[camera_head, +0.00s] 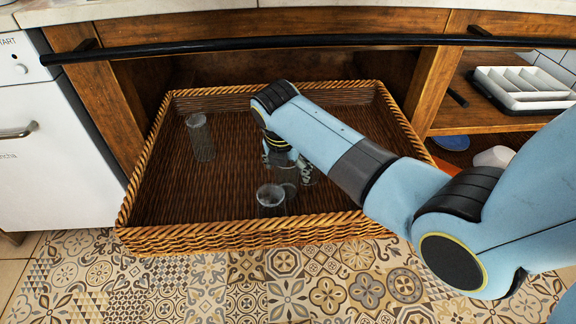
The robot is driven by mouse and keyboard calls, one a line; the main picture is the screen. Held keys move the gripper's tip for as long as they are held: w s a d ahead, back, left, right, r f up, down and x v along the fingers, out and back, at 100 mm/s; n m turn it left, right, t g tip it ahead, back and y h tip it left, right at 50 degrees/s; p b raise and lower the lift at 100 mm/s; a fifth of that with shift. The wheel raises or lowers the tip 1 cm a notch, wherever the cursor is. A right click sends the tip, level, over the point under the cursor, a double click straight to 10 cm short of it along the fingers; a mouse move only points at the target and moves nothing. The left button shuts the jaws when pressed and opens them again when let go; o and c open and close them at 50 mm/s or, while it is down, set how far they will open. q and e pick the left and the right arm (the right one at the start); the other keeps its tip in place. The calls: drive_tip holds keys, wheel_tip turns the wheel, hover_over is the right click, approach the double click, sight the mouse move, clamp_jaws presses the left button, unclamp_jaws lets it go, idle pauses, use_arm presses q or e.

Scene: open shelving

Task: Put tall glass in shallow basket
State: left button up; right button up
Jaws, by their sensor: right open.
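The shallow wicker basket (140,205) is pulled out below the counter. A tall clear glass (201,138) stands inside it at the back left. A second clear glass (270,198) is in the basket near the front rim, below my right gripper. Another clear glass shape (289,178) shows just at the fingers, partly hidden. My right gripper (288,168) reaches down into the basket, open; its wrist hides part of the fingers. I cannot tell whether the fingers touch the glass there. My left gripper is not in view.
A long black handle bar (250,43) runs above the basket. A white cutlery tray (525,90) sits on the right shelf, with a white bowl (493,157) and a blue dish (450,142) below. The basket's left and middle floor is mostly free.

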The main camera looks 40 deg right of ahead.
sight(284, 187)
use_arm(q)
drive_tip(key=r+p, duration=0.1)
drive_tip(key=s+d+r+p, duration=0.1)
drive_tip(key=p, duration=0.1)
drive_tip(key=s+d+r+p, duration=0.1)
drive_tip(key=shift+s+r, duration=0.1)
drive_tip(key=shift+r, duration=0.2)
use_arm(e)
drive_tip(key=v, duration=1.1)
